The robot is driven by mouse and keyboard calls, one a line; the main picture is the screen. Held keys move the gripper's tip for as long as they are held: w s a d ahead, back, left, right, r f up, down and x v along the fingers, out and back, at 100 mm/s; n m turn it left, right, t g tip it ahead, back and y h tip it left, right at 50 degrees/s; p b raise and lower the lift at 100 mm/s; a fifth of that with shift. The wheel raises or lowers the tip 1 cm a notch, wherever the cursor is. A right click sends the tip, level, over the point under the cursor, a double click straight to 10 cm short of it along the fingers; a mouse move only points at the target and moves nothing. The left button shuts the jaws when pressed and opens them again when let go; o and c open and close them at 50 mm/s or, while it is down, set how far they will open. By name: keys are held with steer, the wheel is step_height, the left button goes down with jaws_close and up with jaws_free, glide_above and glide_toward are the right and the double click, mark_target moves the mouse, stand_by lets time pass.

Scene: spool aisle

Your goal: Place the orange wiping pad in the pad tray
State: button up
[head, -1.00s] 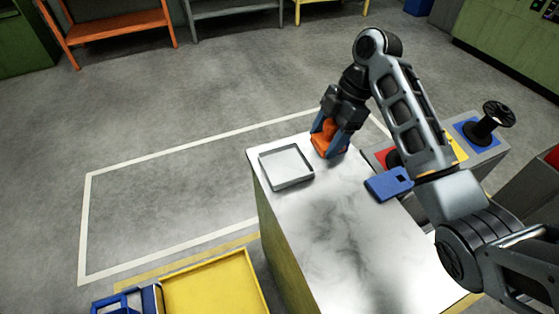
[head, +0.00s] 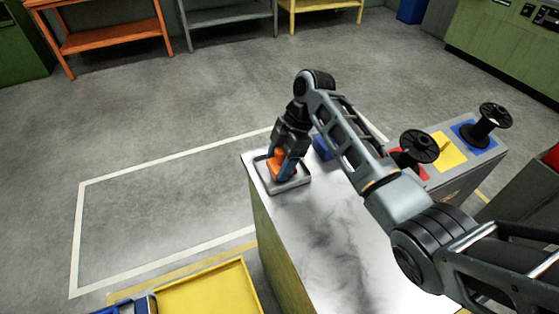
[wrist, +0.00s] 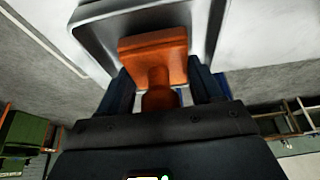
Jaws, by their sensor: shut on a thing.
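The orange wiping pad (head: 276,164) is in my gripper (head: 279,170), over the pad tray (head: 303,180), a shallow grey square tray on the marble-topped counter. In the wrist view the blue fingers of my gripper (wrist: 165,92) stand on both sides of the pad's handle, and the pad (wrist: 153,48) shows in front of the tray (wrist: 92,12). My gripper is shut on the pad. The pad lies within the tray's outline; I cannot tell whether its underside touches the tray floor.
A blue object (head: 322,147) stands on the counter right of the tray, partly behind my arm. Black spools (head: 419,146) stand on a grey stand with red, yellow and blue squares to the right. A yellow tray (head: 208,289) is at lower left. The counter's front (head: 330,255) is clear.

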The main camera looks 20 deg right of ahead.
steer(key=shift+f, duration=0.2)
steer(key=shift+f, duration=0.2)
steer(key=o, duration=1)
steer(key=shift+r, duration=0.1)
steer(key=v, duration=1.2)
steer(key=shift+r, duration=0.15)
